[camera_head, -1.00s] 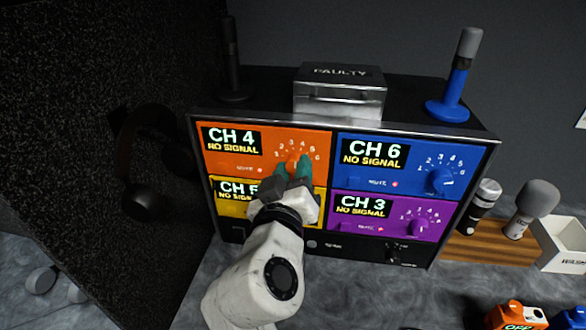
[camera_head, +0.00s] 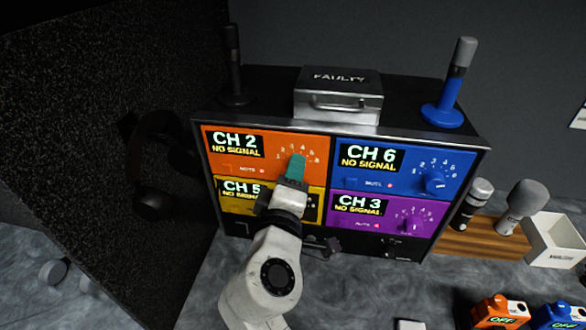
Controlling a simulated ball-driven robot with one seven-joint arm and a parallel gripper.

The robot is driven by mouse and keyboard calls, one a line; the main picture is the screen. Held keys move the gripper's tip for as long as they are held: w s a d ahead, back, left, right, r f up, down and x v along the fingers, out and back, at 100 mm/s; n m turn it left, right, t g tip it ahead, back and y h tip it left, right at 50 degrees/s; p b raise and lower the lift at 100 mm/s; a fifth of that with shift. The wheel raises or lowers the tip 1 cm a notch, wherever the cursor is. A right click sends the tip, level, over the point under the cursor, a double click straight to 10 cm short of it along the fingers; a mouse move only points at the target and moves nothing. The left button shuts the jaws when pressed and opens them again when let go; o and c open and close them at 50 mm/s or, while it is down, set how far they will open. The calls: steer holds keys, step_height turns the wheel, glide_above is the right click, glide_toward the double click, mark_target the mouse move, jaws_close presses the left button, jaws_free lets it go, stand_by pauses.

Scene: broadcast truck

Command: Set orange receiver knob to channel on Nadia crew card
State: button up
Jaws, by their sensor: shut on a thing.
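The receiver rack holds an orange receiver panel (camera_head: 270,146) at upper left. Its display (camera_head: 236,145) reads CH 2, NO SIGNAL. A numbered dial is printed around the orange knob, which is hidden behind my gripper (camera_head: 296,165). My gripper's green fingers are shut on that knob, reaching in from below. No crew card can be made out in view; a white sheet edge (camera_head: 579,119) is cut off at the right.
Blue (camera_head: 436,181), purple (camera_head: 411,219) and yellow receivers share the rack, reading CH 6, CH 3 and CH 5. A FAULTY case (camera_head: 338,98) and a blue-based microphone (camera_head: 446,100) stand on top. Microphones, a white bin (camera_head: 553,240) and orange (camera_head: 499,310) and blue packs lie right.

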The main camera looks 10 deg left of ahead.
steer(key=shift+a+f+n, duration=0.1)
steer(key=shift+n, duration=0.4)
steer(key=o, duration=1)
steer(key=shift+o, duration=0.2)
steer(key=shift+s, duration=0.1)
steer(key=s+b, duration=0.2)
steer(key=s, duration=0.8)
steer(key=shift+s+a, duration=0.15)
steer(key=shift+s, duration=0.2)
